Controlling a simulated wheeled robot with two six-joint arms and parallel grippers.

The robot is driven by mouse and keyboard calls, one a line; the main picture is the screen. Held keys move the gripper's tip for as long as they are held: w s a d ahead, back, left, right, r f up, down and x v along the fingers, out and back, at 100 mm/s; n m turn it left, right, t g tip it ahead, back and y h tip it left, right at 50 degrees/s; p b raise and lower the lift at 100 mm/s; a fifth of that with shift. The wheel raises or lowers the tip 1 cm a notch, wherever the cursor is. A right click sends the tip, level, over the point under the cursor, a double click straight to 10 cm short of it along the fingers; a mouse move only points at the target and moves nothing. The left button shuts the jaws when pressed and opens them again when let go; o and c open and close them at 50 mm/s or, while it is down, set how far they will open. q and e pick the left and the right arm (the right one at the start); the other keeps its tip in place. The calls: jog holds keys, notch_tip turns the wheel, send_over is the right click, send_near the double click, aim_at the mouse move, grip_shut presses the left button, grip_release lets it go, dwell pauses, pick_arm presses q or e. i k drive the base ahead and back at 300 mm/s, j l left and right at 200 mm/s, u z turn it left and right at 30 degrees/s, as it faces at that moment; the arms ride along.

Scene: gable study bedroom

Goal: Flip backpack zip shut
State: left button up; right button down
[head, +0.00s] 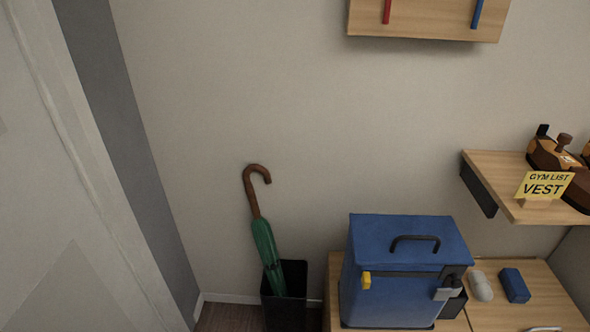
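The blue backpack (393,283) stands upright on a wooden surface at the lower right of the head view. It is box-shaped, with a dark handle (415,241) on its top. A dark band runs along the upper front, with a small yellow tab (366,280) at its left end. I cannot tell whether this tab is the zip pull, or whether the zip is open or shut. Neither of my grippers shows in this view.
A green umbrella (266,252) stands in a black bin (285,309) left of the backpack. A grey-white object (481,287) and a blue block (514,286) lie to its right. A wall shelf (487,181) bears a yellow "GYM LIST VEST" sign (544,185) and brown shoes (552,158).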

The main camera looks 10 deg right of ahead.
aim_at(366, 279)
jog(key=z, duration=1.25)
